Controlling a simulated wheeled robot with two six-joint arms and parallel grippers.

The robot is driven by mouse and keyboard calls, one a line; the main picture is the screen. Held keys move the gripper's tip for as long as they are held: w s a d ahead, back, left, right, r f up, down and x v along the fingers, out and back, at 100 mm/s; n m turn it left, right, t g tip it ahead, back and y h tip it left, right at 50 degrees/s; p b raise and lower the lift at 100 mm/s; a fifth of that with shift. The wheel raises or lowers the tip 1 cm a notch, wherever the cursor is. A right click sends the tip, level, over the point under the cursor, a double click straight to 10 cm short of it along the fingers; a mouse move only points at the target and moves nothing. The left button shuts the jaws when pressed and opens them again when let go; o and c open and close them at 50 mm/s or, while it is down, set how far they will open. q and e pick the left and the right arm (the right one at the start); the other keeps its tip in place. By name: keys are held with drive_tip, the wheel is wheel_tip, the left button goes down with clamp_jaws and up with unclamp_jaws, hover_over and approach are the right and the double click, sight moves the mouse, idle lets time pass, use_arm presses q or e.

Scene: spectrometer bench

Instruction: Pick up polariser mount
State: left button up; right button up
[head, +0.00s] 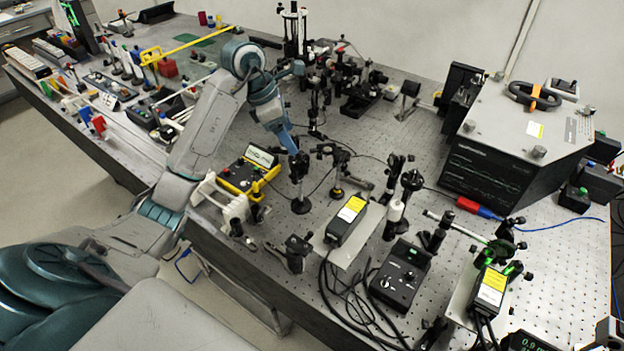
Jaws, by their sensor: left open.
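My left gripper (289,143) reaches in from the left over the middle of the bench and points down. Its blue fingers are open, seen nearly edge-on. Just below the fingertips stands a black post-mounted optic (299,178) on a round base, upright on the perforated table. It is likely the polariser mount, but no label is readable. The fingertips are at or just above its top; I cannot tell whether they touch. My right gripper is not in view.
A yellow-edged controller (243,177) stands left of the post. A second mount (335,165) is close on its right. A yellow-labelled box (347,219) lies in front. Cables run across the optical table (400,140). A large grey instrument (515,140) stands at the right.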

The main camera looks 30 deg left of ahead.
sight(298, 157)
use_arm(q)
drive_tip(key=shift+w+d+f+b, duration=0.1)
drive_tip(key=shift+w+f+b, duration=0.1)
drive_tip(key=shift+f+b, duration=0.35)
drive_tip(key=f+b, duration=0.1)
drive_tip(key=d+f+b, duration=0.1)
drive_tip(key=f, duration=0.1)
drive_tip(key=shift+d+f, duration=0.1)
drive_tip(key=shift+f, duration=0.05)
drive_tip(key=shift+w+d+f, duration=0.1)
drive_tip(key=shift+w+f, duration=0.05)
drive_tip(key=shift+f, duration=0.2)
drive_tip(key=p+x, duration=0.1)
drive_tip(key=x, duration=0.3)
drive_tip(key=shift+f+p, duration=0.3)
drive_tip(key=shift+f, duration=0.25)
drive_tip(key=c, duration=1.4)
clamp_jaws()
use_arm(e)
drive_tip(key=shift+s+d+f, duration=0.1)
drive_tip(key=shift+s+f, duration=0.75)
